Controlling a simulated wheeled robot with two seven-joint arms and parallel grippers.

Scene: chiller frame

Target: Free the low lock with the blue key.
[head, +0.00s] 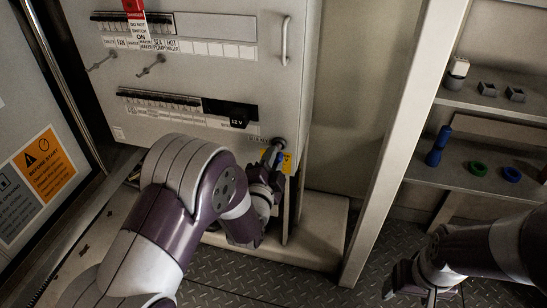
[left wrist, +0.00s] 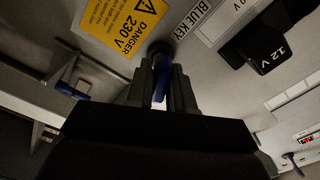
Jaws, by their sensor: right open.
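The low lock (left wrist: 160,49) is a dark round fitting low on the cabinet front, beside a yellow danger label and a "BLUE KEY" label (left wrist: 196,20). In the head view the lock (head: 279,143) shows just above my left gripper (head: 270,172). In the left wrist view my left gripper (left wrist: 162,92) has its fingers closed on both sides of the blue key (left wrist: 161,76). The key's far end meets the lock; how deep it sits is hidden. My right gripper (head: 408,285) is open and empty, low at the right over the floor.
The cabinet (head: 225,80) carries breaker rows, a black 12 V block (head: 238,121), and a red danger tag (head: 135,20). Shelves at the right hold a blue cylinder (head: 437,146), a green ring (head: 478,169) and a blue ring (head: 511,174). A pale post (head: 385,160) stands between.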

